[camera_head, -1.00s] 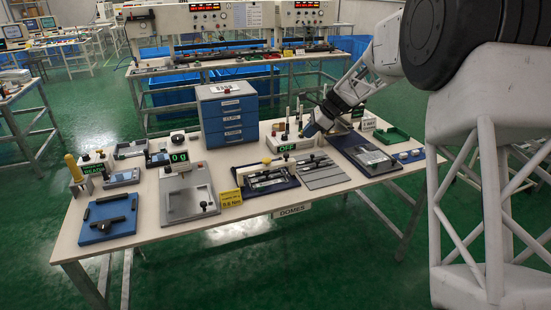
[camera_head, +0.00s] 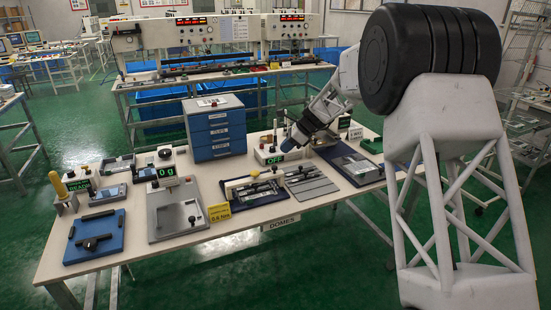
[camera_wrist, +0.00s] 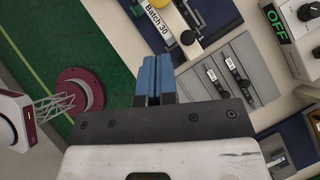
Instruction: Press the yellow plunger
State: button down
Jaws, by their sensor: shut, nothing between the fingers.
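A yellow upright cylinder (camera_head: 57,184), which looks like the plunger, stands on a small grey base at the left end of the workbench (camera_head: 125,255). It is not seen in the wrist view. My gripper (camera_head: 289,144) is above the right half of the bench, near the white box with the green OFF display, far to the right of the plunger. Its blue fingers (camera_wrist: 155,80) are together and empty in the wrist view. They appear clear of the bench items below.
A READY display (camera_head: 79,185), a blue tray (camera_head: 95,252), a grey scale-like unit (camera_head: 178,225) and a yellow sign (camera_head: 219,212) stand towards the left. A blue drawer cabinet (camera_head: 215,128) stands behind. The OFF box (camera_head: 272,158) and slotted grey plates (camera_head: 310,187) lie near my gripper.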

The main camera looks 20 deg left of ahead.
aim_at(260, 179)
jog(key=x, duration=1.3)
jog(key=shift+a+f, duration=0.2)
jog(key=shift+f, duration=0.05)
jog(key=shift+s, duration=0.1)
jog(key=shift+s+a+f, duration=0.15)
jog(key=shift+a+f, duration=0.05)
jog(key=shift+f, duration=0.9)
jog(key=shift+s+f, duration=0.25)
jog(key=shift+f, duration=0.4)
jog(key=shift+v, duration=0.85)
jog(key=a+v, duration=0.1)
jog(key=v, duration=1.3)
jog(key=shift+w+r, duration=0.4)
jog(key=shift+r, duration=0.15)
